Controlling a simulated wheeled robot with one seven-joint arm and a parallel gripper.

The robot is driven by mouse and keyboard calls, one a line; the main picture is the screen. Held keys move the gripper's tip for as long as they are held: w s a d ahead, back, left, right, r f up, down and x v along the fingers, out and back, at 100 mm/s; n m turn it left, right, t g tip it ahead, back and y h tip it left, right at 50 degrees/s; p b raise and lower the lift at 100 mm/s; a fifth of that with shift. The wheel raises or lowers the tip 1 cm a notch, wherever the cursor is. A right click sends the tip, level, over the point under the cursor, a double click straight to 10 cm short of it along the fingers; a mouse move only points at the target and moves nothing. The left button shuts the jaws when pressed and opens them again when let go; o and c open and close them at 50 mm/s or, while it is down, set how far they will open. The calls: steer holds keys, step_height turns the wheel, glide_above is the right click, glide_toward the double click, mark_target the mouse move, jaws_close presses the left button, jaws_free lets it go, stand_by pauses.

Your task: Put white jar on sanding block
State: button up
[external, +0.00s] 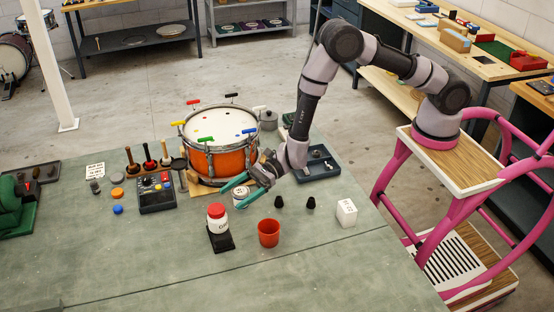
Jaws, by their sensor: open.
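My gripper (230,198) has two teal fingers spread apart, reaching left and down over the bench in front of the drum. A small white cylinder with dark print (241,197) shows between the fingers; I cannot tell whether they touch it. A white jar with a red lid and dark lettering (217,223) stands upright on a flat black block (221,242), just below and left of the fingertips in the picture. I cannot tell whether this black block is the sanding block. A white box-shaped block with dark marks (346,212) stands farther right.
An orange drum (198,160) stands behind my gripper. A red cup (268,233) and two small black pieces (311,203) are to the right. A dark blue tray (318,171) lies under my arm. A control box (157,196) is left. The front bench is clear.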

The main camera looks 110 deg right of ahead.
steer(key=s+a+r+n+g+y, duration=0.25)
steer(key=s+a+r+n, duration=0.2)
steer(key=s+r, duration=0.35)
steer(key=s+a+r+n+g+y, duration=0.2)
steer(key=s+a+r+n+g, duration=0.15)
steer(key=s+r+n, duration=0.45)
steer(key=s+a+r+n+g+y, duration=0.25)
steer(key=s+a+r, duration=0.2)
steer(key=r, duration=0.65)
steer(key=s+d+r+n+g+h, duration=0.15)
steer(key=s+n, duration=0.25)
steer(key=s, duration=0.4)
steer(key=s+d+r+n+g+h, duration=0.1)
steer(key=s+r+n+h, duration=0.25)
steer(key=s, duration=0.55)
steer(key=s+d+r+n+t+h, duration=0.2)
steer(key=s+d+n+h, duration=0.3)
steer(key=s+d, duration=0.5)
steer(key=shift+s+d+r+t+h, duration=0.25)
steer(key=shift+s+t+h, duration=0.2)
steer(key=shift+s, duration=0.4)
